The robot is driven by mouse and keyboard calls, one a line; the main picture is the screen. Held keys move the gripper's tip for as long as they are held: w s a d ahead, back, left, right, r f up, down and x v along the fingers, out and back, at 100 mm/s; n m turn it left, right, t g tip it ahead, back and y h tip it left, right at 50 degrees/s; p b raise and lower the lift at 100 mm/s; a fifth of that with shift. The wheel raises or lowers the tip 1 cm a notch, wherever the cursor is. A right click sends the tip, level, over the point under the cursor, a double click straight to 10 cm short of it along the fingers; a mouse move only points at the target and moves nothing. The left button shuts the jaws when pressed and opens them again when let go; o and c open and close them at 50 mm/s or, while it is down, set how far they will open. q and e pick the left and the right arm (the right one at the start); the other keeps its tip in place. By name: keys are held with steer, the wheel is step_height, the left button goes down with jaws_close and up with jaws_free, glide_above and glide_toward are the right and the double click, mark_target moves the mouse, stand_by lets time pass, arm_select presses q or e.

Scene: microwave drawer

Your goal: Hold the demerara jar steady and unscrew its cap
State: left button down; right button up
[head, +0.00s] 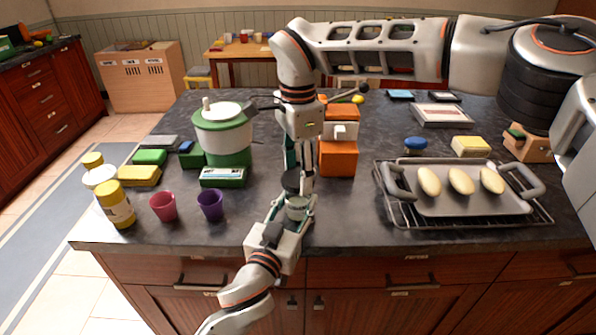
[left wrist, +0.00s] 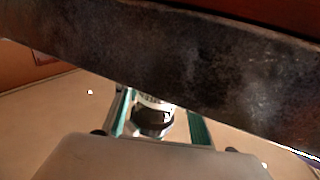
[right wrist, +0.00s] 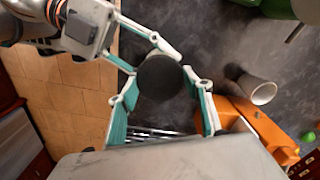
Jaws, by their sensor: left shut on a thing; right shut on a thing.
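The demerara jar (head: 297,207) is a small pale jar with a dark cap (head: 291,183), upright near the counter's front edge. My left gripper (head: 298,212) comes from the front and is shut on the jar body. In the left wrist view the jar (left wrist: 153,103) shows between its teal fingers. My right gripper (head: 300,178) reaches down from above and is shut on the cap. In the right wrist view the round dark cap (right wrist: 160,77) sits between the fingertips. The jar's contents are hidden.
Left of the grippers stand a purple cup (head: 210,205), a red cup (head: 163,207) and a green-and-white pot (head: 223,135). Orange boxes (head: 338,160) stand just behind and right. A tray (head: 450,207) with pale loaves lies on a rack at right.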

mark_target(298, 177)
steer(key=n, duration=0.4)
steer(key=shift+r, duration=0.3)
stand_by(0.5)
steer(key=shift+r, duration=0.8)
steer(key=shift+r, duration=2.05)
arm_select(q)
steer(key=c, duration=1.2)
jaws_free()
